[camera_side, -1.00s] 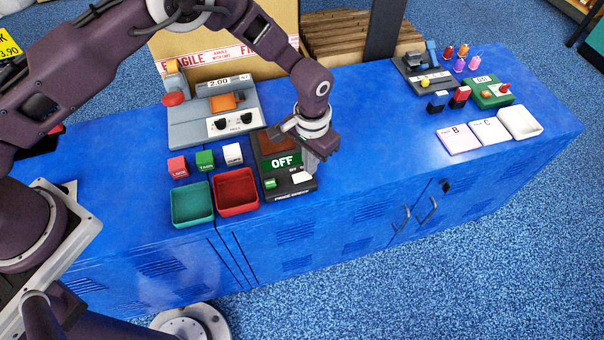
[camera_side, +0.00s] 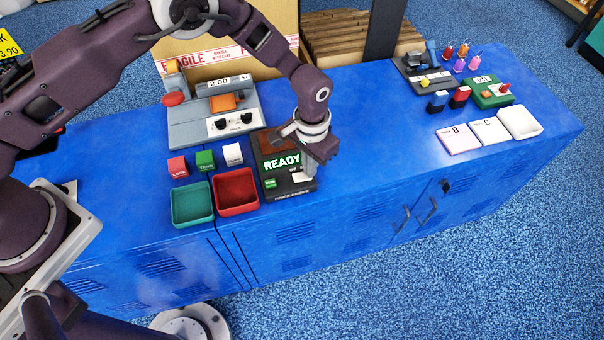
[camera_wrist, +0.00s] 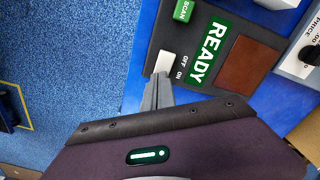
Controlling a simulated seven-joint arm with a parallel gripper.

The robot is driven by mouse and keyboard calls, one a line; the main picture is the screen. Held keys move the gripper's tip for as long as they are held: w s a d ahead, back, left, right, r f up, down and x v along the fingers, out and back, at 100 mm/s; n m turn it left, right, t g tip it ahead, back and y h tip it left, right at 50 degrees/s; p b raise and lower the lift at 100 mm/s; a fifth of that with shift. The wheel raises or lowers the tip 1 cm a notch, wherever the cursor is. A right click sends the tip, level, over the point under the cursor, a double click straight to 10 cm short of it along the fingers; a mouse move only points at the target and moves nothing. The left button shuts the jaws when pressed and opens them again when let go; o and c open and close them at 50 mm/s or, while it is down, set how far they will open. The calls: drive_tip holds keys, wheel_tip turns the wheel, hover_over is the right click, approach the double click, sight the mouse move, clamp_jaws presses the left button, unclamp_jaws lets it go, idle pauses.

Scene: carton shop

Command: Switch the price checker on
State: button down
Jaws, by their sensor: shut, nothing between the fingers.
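The price checker (camera_side: 272,158) is a dark box on the blue cabinet top, and its display (camera_side: 282,162) reads READY in white on green. Its white rocker switch (camera_side: 302,177) is at the front right; the wrist view shows the switch (camera_wrist: 164,62) beside the words OFF and ON. A green SCAN button (camera_wrist: 184,10) is on the same face. My gripper (camera_side: 311,172) is shut and empty, pointing down at the switch's right side. In the wrist view the closed fingertips (camera_wrist: 159,80) are right by the switch; I cannot tell whether they touch it.
A green tray (camera_side: 192,222) and a red tray (camera_side: 236,209) stand to the left, with small red, green and white blocks behind.

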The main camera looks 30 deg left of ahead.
wheel_tip(320, 180, up, 7)
idle(0.5)
drive_tip(key=s+a+r+t, duration=0.15)
drive_tip(key=a+r, duration=0.25)
drive_tip(key=r, duration=0.4)
drive_tip(key=s+a+r+n, duration=0.1)
drive_tip(key=s+a+r, duration=0.15)
drive_tip(key=r, duration=0.55)
drive_tip(key=s+a+r+t, duration=0.1)
drive_tip(key=a+r, duration=0.4)
drive_tip(key=r, duration=0.3)
drive_tip(key=s+a+r+n+t, duration=0.1)
drive_tip(key=s+a+r, duration=0.5)
drive_tip(key=s, duration=0.4)
drive_tip(key=s+a+n+t, duration=0.1)
drive_tip(key=s+a+t, duration=0.1)
drive_tip(key=s, duration=1)
drive_tip(key=shift+s+a, duration=0.2)
drive_tip(key=shift+a, duration=0.3)
